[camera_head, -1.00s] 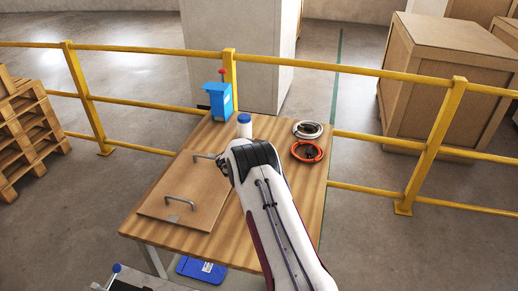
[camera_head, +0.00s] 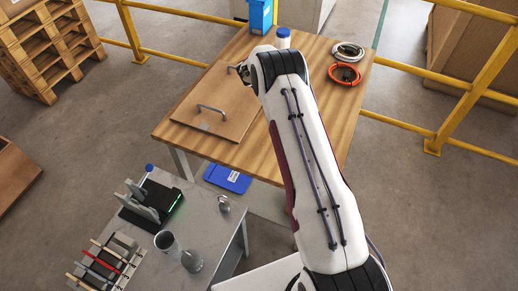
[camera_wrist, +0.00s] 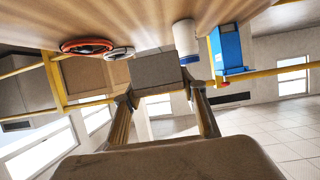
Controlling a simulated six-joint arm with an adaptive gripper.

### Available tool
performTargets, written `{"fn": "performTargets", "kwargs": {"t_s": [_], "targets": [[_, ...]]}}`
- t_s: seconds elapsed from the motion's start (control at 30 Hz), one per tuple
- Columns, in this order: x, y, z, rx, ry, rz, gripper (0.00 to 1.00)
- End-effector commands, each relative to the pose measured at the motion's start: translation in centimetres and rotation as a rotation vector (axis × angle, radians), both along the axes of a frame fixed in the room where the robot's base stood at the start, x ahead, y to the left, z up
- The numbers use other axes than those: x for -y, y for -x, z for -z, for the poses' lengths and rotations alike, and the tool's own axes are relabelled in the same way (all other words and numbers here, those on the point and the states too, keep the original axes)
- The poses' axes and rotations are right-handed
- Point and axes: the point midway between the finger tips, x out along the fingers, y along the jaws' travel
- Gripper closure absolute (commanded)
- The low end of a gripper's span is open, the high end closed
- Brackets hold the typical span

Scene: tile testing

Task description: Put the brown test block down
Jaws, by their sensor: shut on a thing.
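In the wrist view, my gripper (camera_wrist: 161,92) is shut on a boxy grey-brown block (camera_wrist: 157,69), the brown test block, held between its two fingertips. The wooden tabletop (camera_wrist: 150,20) fills the top of this view, which looks upside down. The block is close to the tabletop; I cannot tell whether they touch. In the head view, my arm hides the block and most of the gripper above the wooden table (camera_head: 305,140). A brown board (camera_head: 215,112) with metal handles lies on the table, left of my arm.
A blue box (camera_head: 261,16), a white jar with a blue lid (camera_head: 283,39), a grey coil (camera_head: 348,51) and an orange coil (camera_head: 345,75) stand toward the table's back. A lower grey table (camera_head: 205,215) holds a rack and metal cups. Yellow railings (camera_head: 400,125) run behind.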

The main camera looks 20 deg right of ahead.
Motion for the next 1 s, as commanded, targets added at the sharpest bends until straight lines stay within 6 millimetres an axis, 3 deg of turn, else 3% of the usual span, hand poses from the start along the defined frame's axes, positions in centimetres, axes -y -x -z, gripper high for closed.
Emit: {"fn": "performTargets", "kwargs": {"t_s": [0.2, 0.4, 0.7, 1.0], "targets": [[-6.6, -0.3, -0.3, -0.002, 0.002, -0.08, 0.91], [-11.4, 1.1, 0.3, -0.003, 0.002, -0.131, 0.91], [-17.1, 4.6, 1.4, -0.003, 0.002, -0.172, 0.91], [-21.3, 9.1, 2.3, -0.002, 0.001, -0.194, 0.91]]}}
